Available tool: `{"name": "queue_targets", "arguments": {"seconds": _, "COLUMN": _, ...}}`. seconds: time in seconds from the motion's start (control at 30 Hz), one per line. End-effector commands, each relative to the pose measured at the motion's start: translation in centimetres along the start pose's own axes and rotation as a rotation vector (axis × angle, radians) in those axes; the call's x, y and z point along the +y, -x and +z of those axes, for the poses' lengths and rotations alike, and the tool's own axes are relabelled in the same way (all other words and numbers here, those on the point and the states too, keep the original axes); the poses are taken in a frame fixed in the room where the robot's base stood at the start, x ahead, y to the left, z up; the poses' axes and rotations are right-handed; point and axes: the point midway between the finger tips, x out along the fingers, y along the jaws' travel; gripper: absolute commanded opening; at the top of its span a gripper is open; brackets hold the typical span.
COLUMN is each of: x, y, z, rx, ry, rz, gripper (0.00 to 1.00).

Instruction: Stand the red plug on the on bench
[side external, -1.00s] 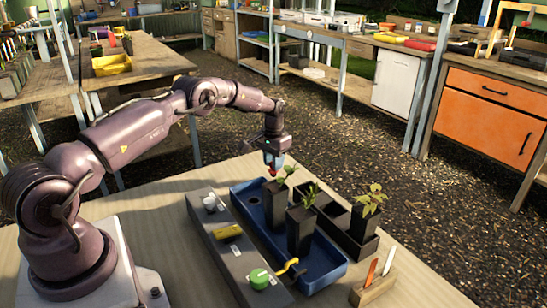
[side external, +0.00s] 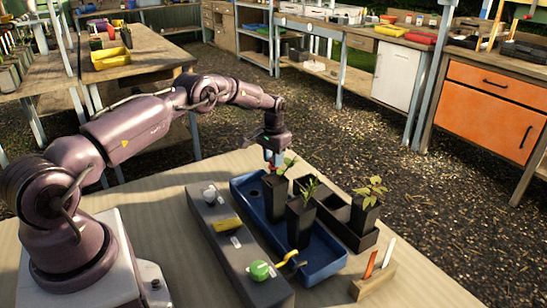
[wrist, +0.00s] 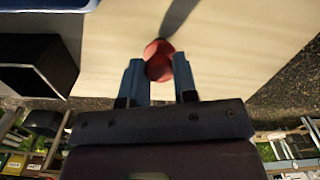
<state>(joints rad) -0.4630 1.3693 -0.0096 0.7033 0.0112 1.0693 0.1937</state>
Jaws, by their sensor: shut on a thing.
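My gripper (side external: 273,156) hangs in the air near the far left end of the blue tray (side external: 322,274). Its two blue fingers (wrist: 159,64) are shut on the red plug (wrist: 158,70), which sits between the fingertips in the wrist view. The plug shows as a small red bit under the gripper in the side view, partly hidden by the fingers. In the wrist view pale bench top (wrist: 240,35) lies below the plug, with a dark shadow running across it. How high the plug is above the bench is hard to tell.
Dark pots with plants (side external: 300,225) stand in the blue tray, close to my gripper. A black holder (side external: 350,235) with a potted plant is right of it. A grey panel (side external: 225,250) with white, yellow and green controls lies left. A wooden label block (side external: 375,285) stands in front.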

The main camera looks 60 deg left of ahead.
Motion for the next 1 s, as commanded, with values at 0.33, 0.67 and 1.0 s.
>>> {"name": "queue_targets", "arguments": {"seconds": 0.33, "x": 0.0, "y": -0.4, "z": 0.0, "rx": 0.0, "ry": 0.0, "rz": 0.0, "gripper": 0.03}}
{"name": "queue_targets", "arguments": {"seconds": 0.67, "x": 0.0, "y": -0.5, "z": 0.0, "rx": 0.0, "ry": 0.0, "rz": 0.0, "gripper": 0.57}}
{"name": "queue_targets", "arguments": {"seconds": 1.0, "x": 0.0, "y": 1.3, "z": -0.1, "rx": 0.002, "ry": 0.0, "rz": 0.0, "gripper": 0.57}}
